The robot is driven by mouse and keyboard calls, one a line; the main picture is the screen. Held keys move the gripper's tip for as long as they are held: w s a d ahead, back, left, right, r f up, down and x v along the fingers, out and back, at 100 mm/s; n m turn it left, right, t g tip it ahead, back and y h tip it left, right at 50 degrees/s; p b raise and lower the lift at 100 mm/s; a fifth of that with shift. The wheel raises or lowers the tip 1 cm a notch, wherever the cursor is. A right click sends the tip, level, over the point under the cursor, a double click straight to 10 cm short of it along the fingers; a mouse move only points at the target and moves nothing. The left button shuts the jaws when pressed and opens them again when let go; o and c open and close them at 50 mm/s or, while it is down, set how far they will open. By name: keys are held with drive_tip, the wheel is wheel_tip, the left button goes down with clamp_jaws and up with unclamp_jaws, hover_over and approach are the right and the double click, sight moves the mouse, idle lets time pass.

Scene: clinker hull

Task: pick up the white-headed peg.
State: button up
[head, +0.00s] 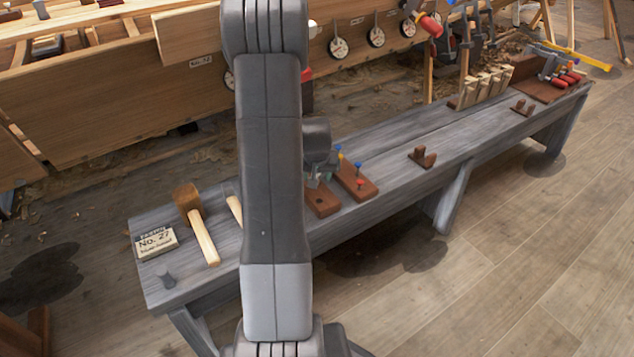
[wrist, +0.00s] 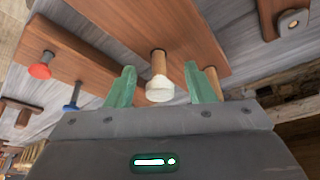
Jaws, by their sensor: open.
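The white-headed peg (wrist: 159,88) has a tan shaft and stands in a brown wooden block (wrist: 183,28) in the wrist view. My gripper (wrist: 164,80) is open, with one green finger on each side of the peg's head. A gap shows between the peg and each finger, so nothing is held. In the head view my gripper (head: 318,178) is low over the brown blocks on the grey bench, partly behind my arm. I cannot make out the white-headed peg there.
A red-headed peg (wrist: 40,68) and a blue-headed peg (wrist: 72,102) stand in a neighbouring block (wrist: 80,50). A mallet (head: 204,236) and a No. 27 sign (head: 155,243) lie on the grey bench (head: 390,185). A small brown stand (head: 423,157) sits farther right, with bare bench around it.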

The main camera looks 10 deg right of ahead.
drive_tip(key=shift+w+f, duration=0.15)
drive_tip(key=shift+f, duration=0.05)
drive_tip(key=shift+c, duration=0.2)
drive_tip(key=c, duration=1)
drive_tip(key=shift+r, duration=0.1)
